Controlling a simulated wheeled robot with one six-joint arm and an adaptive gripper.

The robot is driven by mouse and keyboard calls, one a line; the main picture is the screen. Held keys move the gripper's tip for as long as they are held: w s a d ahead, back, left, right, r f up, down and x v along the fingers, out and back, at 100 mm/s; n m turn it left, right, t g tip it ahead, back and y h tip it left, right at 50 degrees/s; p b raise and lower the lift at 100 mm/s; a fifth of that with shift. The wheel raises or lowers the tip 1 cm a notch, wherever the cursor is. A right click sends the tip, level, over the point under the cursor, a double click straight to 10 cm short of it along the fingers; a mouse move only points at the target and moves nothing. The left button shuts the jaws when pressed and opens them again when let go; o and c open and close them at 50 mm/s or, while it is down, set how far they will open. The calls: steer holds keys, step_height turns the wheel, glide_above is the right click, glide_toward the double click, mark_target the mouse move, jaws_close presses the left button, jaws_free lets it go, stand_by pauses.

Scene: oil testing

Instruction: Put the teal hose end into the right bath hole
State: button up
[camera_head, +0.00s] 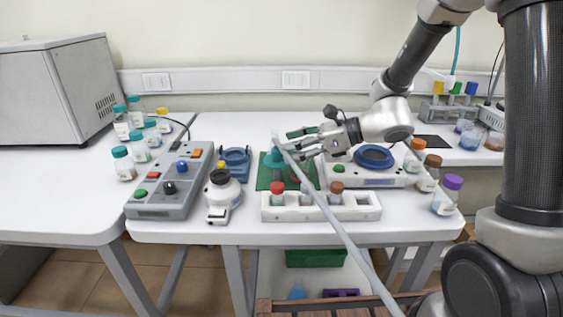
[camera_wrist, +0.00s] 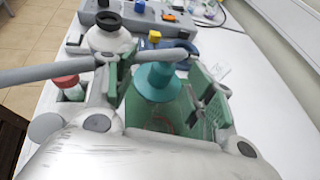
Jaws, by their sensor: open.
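My gripper (camera_head: 300,148) is open above the middle of the bench, with its fingers toward the left. In the wrist view, a teal cone-shaped top (camera_wrist: 157,82) shows between the spread fingers; I cannot tell whether they touch it. This teal thing (camera_head: 276,160) stands over a green mat in the head view. A teal hose (camera_head: 457,48) hangs at the back right, down to a small rack; its end is not clear. I cannot make out which opening is the right bath hole.
A long grey rod (camera_head: 345,237) slants across the front. A white holder (camera_head: 321,213) carries red- and brown-capped bottles. A grey control box (camera_head: 168,190) and white bottle (camera_head: 222,190) stand left. Capped bottles (camera_head: 446,195) line the right edge. Free bench lies behind the mat.

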mark_target(277, 147)
steer(key=x, duration=0.5)
steer(key=shift+w, duration=0.3)
steer(key=shift+r, duration=0.1)
jaws_close()
